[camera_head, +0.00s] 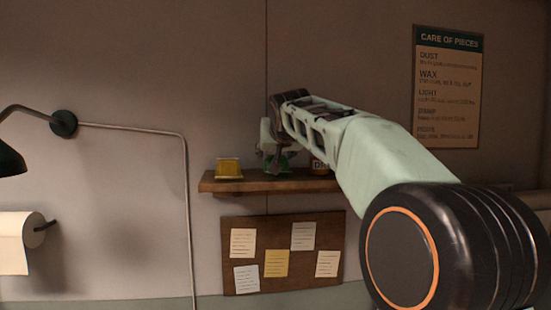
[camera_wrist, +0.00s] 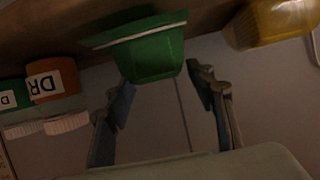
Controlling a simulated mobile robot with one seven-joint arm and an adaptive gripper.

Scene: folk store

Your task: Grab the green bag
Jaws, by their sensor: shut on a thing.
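The green bag (camera_wrist: 155,55) shows in the wrist view between my fingers, with a wider lip along its upper edge in the picture. My gripper (camera_wrist: 160,78) has a finger on each side of the bag and is shut on it. In the wrist view the contact of the fingertips is dim and hard to see. In the head view my gripper (camera_head: 272,147) is at the wall shelf, and only a little of the green bag (camera_head: 284,161) shows behind and below the fingers.
The wooden shelf (camera_head: 245,186) carries a yellow container (camera_head: 229,168) left of the bag and an orange bottle (camera_wrist: 52,80) on its other side. A green bottle (camera_wrist: 12,95) stands beside the orange one. A note board (camera_head: 282,240) hangs below; a lamp (camera_head: 12,158) is at far left.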

